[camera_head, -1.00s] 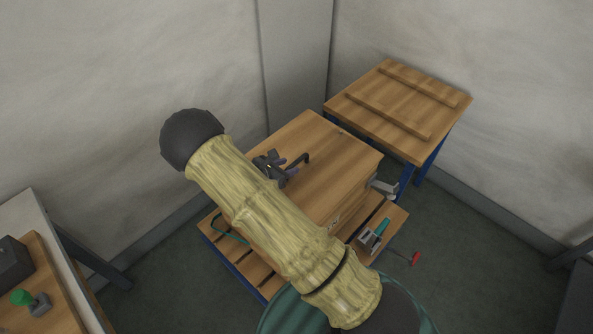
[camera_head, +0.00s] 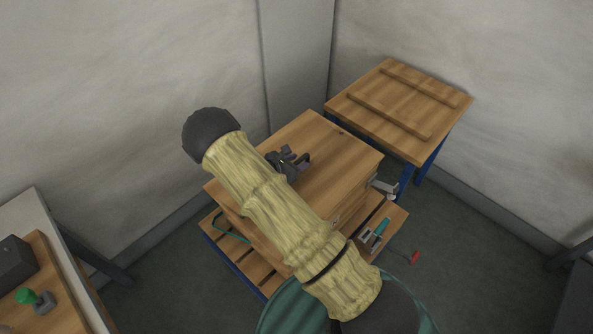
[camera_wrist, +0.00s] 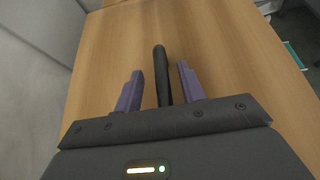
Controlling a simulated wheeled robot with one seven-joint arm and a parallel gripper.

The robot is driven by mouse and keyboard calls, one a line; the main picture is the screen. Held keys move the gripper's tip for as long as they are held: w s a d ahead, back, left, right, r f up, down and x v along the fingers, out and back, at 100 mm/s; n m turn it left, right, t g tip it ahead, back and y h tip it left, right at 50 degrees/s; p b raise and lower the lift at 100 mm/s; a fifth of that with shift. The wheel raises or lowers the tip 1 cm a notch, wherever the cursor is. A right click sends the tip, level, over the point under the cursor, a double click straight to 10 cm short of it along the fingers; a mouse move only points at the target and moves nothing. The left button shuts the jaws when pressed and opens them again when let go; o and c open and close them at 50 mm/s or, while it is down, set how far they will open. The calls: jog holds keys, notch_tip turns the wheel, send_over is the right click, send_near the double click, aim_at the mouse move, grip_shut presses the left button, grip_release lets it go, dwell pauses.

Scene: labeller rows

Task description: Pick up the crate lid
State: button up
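The crate lid (camera_head: 335,150) is a flat wooden panel lying on top of the wooden crate (camera_head: 358,200) in the middle of the head view. It fills most of the wrist view (camera_wrist: 225,50). A black bar handle (camera_wrist: 161,70) stands on the lid. My gripper (camera_head: 292,162) is over the lid at the handle, with its fingers apart. In the wrist view my gripper (camera_wrist: 160,82) has one purple-grey finger on each side of the handle, with gaps showing on both sides. My arm hides the lid's near left part and much of the crate.
The crate stands on a slatted wooden base (camera_head: 238,262). A tool holder with a teal-handled tool (camera_head: 379,229) is at its right. A blue-legged table (camera_head: 398,92) with two wooden battens stands behind right. A bench (camera_head: 58,290) is at left. Walls are close behind.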

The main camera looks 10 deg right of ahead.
jog(key=shift+d, duration=0.15)
jog(key=shift+s+d, duration=0.1)
jog(key=shift+s, duration=0.05)
grip_shut()
jog(key=shift+r, duration=0.1)
jog(key=shift+r, duration=0.5)
notch_tip(320, 180, up, 9)
jog(key=shift+f+b, duration=0.1)
jog(key=shift+b, duration=0.25)
